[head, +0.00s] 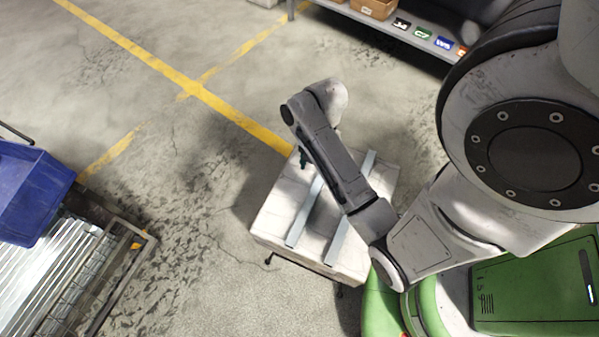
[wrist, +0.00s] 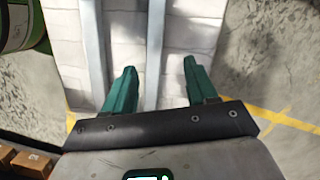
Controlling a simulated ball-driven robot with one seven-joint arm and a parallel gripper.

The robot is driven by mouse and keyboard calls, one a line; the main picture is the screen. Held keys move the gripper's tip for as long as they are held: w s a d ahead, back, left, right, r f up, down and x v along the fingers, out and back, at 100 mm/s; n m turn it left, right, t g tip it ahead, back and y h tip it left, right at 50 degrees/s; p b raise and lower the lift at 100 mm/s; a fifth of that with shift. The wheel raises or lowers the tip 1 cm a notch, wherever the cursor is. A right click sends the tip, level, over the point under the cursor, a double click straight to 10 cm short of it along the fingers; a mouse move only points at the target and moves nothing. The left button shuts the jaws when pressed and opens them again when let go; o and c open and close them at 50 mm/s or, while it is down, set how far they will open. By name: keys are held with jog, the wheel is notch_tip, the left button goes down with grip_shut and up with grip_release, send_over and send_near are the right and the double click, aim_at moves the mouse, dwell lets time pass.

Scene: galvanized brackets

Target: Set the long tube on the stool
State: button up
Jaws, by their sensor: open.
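The stool (head: 272,218) has a pale, worn square top and stands beside my base. Two long grey metal bars lie across it, roughly parallel: a left one (head: 304,216) and a right one (head: 340,242). My arm hides part of both, and I cannot tell which is the long tube. My gripper (head: 303,158) is over the far left part of the stool, pointing down. In the wrist view its green fingers (wrist: 160,78) are open and empty. The left bar (wrist: 154,50) shows between them, nearer the left finger; the right bar (wrist: 93,50) lies outside that finger.
A blue bin (head: 30,190) and a metal rack holding shiny metal lengths (head: 45,270) stand at the left. A shelf (head: 385,32) with cardboard boxes (head: 374,8) is at the top. Yellow lines (head: 190,88) cross open concrete floor between them.

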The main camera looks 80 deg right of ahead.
jog(key=w+a+r+n+h, duration=0.1)
jog(key=w+a+r+n, duration=0.1)
jog(key=a+n, duration=0.6)
jog(key=w+a+r+n+h, duration=0.1)
jog(key=w+a+r+n, duration=0.1)
jog(key=a+n, duration=0.5)
jog(key=shift+a+n+t, duration=0.35)
jog(key=shift+n+t, duration=0.05)
jog(key=shift+n, duration=0.7)
jog(key=shift+c, duration=0.4)
